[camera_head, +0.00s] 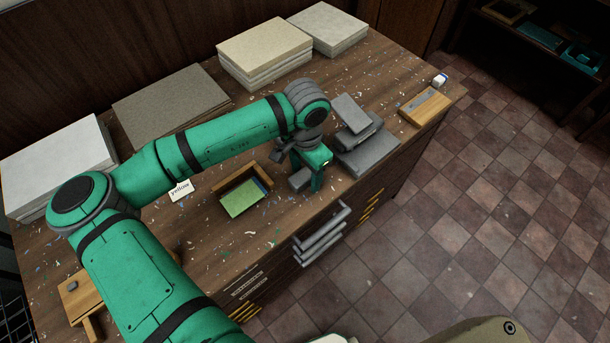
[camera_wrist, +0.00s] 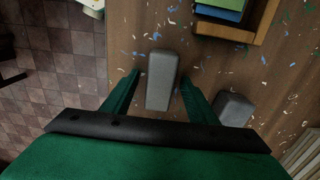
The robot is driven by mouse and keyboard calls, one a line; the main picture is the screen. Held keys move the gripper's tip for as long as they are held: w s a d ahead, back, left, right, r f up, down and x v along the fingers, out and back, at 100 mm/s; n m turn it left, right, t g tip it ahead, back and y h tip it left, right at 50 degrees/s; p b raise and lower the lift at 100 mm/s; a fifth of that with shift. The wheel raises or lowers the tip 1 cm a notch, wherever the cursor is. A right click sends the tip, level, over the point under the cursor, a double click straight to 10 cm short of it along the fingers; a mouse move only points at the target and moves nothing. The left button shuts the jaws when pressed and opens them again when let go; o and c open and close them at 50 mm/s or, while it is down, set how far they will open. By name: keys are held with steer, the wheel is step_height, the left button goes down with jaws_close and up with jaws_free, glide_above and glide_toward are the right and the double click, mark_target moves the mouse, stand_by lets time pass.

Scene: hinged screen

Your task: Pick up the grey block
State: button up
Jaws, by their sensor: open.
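A grey block (camera_wrist: 161,80) lies between the two green fingers of my gripper (camera_wrist: 159,76) in the wrist view. The fingers are open, with a narrow gap showing on each side of it. A second grey block (camera_wrist: 235,108) lies just outside the right finger. In the head view my gripper (camera_head: 308,176) points down at the table, with the first grey block (camera_head: 299,180) partly hidden beside a finger. The second one (camera_head: 278,154) shows behind it, partly covered by the wrist. How low the fingertips are is hard to tell.
A wooden tray (camera_head: 226,187) with green and blue pieces stands left of my gripper. A stack of grey slabs (camera_head: 365,160) stands close on its right. A card reading "yellow" (camera_head: 180,190) and paper scraps lie on the table. Board stacks (camera_head: 263,52) line the back.

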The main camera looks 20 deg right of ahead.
steer(key=shift+a, duration=0.1)
steer(key=c, duration=1.2)
steer(key=shift+s+r, duration=0.1)
